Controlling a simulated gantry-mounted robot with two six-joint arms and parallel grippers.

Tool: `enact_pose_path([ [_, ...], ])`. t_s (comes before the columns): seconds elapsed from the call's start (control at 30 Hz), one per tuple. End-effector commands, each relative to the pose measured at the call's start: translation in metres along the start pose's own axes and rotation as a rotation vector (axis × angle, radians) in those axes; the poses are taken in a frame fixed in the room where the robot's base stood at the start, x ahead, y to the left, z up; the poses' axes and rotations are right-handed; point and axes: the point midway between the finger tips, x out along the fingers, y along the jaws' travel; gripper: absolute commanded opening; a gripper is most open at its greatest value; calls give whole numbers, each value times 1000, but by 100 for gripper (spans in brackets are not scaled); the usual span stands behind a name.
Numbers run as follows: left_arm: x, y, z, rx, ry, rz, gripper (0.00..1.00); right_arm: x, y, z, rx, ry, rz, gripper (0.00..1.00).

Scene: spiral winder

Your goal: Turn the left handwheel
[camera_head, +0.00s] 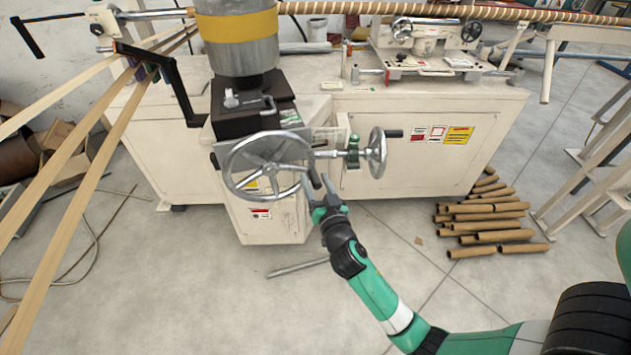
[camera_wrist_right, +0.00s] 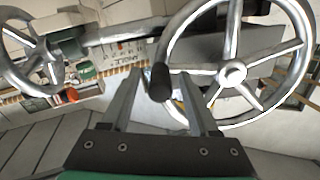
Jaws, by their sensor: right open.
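The left handwheel (camera_head: 230,160) is a large chrome spoked wheel on the front of the cream winding machine. In the right wrist view its hub and rim (camera_wrist_right: 232,76) fill the right side. Its black handle (camera_wrist_right: 160,82) stands out from the rim. My right gripper (camera_head: 322,184) is at the wheel's right edge, beside the handle. In the wrist view its open fingers (camera_wrist_right: 162,80) lie on either side of the handle, and whether they touch it I cannot tell. My left gripper is not in view.
A smaller chrome handwheel (camera_head: 377,153) with a black grip sits just right of my gripper. A dark motor block (camera_head: 252,117) is above the left handwheel. Cardboard tubes (camera_head: 490,222) lie on the floor at right. The floor in front is mostly clear.

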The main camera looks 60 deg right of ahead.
Motion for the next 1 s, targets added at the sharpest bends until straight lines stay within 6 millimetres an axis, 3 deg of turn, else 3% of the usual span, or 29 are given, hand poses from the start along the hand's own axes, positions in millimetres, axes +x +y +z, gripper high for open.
enact_pose_path([
  [0.3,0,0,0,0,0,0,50,5,0,0,0,0,0,59],
  [0.63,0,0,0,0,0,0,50,4,0,0,0,0,0,0],
  [1.0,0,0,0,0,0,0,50,4,0,0,0,0,0,0],
])
